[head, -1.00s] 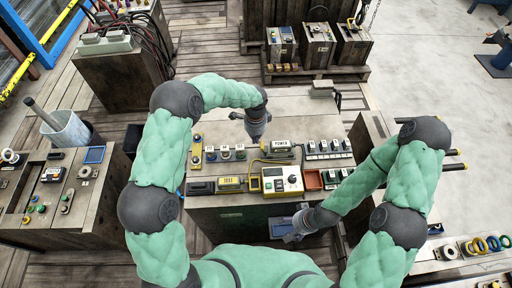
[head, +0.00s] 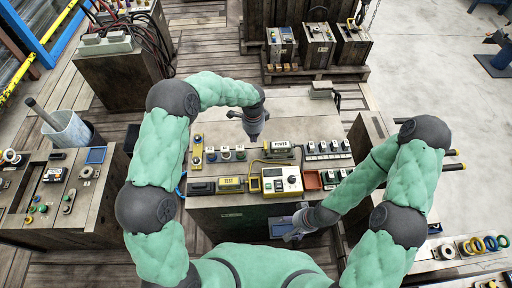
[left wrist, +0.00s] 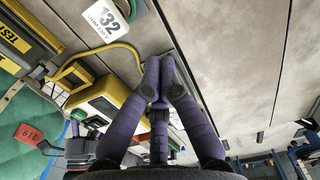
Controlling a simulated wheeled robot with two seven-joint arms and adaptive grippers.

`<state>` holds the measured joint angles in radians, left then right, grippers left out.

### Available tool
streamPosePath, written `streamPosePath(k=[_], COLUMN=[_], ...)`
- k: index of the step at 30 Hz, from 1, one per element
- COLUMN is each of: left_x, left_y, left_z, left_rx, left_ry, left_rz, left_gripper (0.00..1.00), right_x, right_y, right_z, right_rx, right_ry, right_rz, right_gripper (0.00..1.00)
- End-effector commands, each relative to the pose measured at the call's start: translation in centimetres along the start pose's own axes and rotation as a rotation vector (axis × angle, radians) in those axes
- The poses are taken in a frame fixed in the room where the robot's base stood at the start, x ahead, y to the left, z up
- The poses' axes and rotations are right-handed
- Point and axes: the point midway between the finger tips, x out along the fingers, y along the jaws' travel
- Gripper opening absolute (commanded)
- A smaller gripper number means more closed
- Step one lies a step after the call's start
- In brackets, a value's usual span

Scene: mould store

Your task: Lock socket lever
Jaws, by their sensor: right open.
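The POWER unit (head: 280,147), a grey block with a white label and yellow cable, sits on the bench top; I cannot make out its lever. A TEST unit (head: 230,184) stands at the bench's front edge and shows partly at the upper left of the left wrist view (left wrist: 30,30). My left gripper (head: 254,136) points down just left of and behind the POWER unit. In the left wrist view its purple fingers (left wrist: 160,75) are drawn together at the tips, with no held object visible. My right gripper (head: 291,237) is low before the bench front, open.
A row of switches (head: 328,148) lies to the right, knobs (head: 225,154) to the left. The rear bench top (head: 300,108) is mostly clear.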

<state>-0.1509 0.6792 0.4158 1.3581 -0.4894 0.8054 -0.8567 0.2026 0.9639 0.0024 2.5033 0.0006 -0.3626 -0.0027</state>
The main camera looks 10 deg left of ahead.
Motion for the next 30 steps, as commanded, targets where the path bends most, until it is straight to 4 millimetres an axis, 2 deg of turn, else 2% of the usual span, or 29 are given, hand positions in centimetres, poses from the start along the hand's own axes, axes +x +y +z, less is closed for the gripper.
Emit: streamPosePath(k=[3,24,30], left_x=[-1.1,-5.8,-6.0], left_y=[0.0,0.0,0.0], left_z=[0.0,0.0,0.0], left_rx=[0.0,0.0,0.0], left_ry=[0.001,0.0,0.0], left_rz=[-0.001,0.0,0.0], left_gripper=[0.0,0.0,0.0], right_x=[-0.8,-3.8,-3.9], right_y=[-0.3,-1.4,-1.4], right_z=[0.0,0.1,0.1], right_rx=[0.0,0.0,0.0], right_ry=[0.0,0.0,0.0], right_rz=[0.0,0.0,0.0], right_gripper=[0.74,0.74,0.74])
